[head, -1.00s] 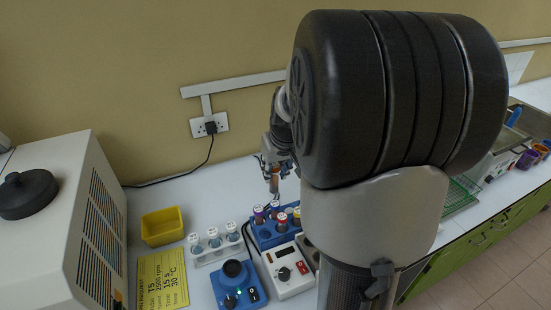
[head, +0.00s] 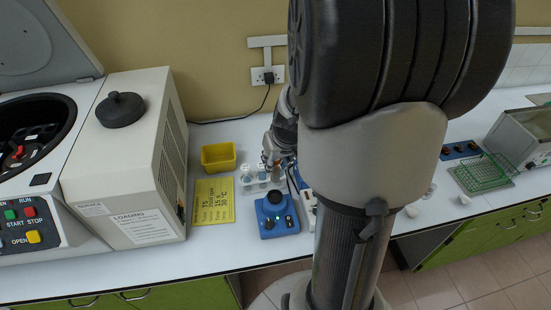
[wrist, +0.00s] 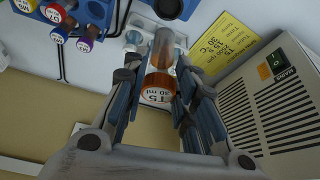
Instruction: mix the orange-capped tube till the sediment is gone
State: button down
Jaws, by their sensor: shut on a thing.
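The orange-capped tube (wrist: 161,52) is held between the fingers of my gripper (wrist: 159,78), which is shut on it. Its cap, marked T5 30 ml, faces the wrist camera. In the head view the tube (head: 272,156) is small, beside my gripper (head: 276,150), above the bench near the white rack. I cannot tell how much sediment it has. The blue mixer (head: 277,214) with its black cup on top stands in front of the white rack. Nothing shows the tube touching the mixer.
The white rack (head: 262,184) holds grey-capped tubes. A yellow tray (head: 218,156) and yellow card (head: 214,201) lie to its left. A large white machine (head: 128,165) stands further left, by an open centrifuge (head: 33,140). Several coloured-capped tubes (wrist: 69,21) show in the wrist view. My arm hides the bench behind it.

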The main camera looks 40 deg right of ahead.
aim_at(277, 177)
jog(key=shift+f+b, duration=2.9)
jog(key=shift+f, duration=0.55)
jog(key=shift+f+b, duration=0.35)
jog(key=shift+r+p, duration=3.4)
jog(key=shift+r, duration=1.15)
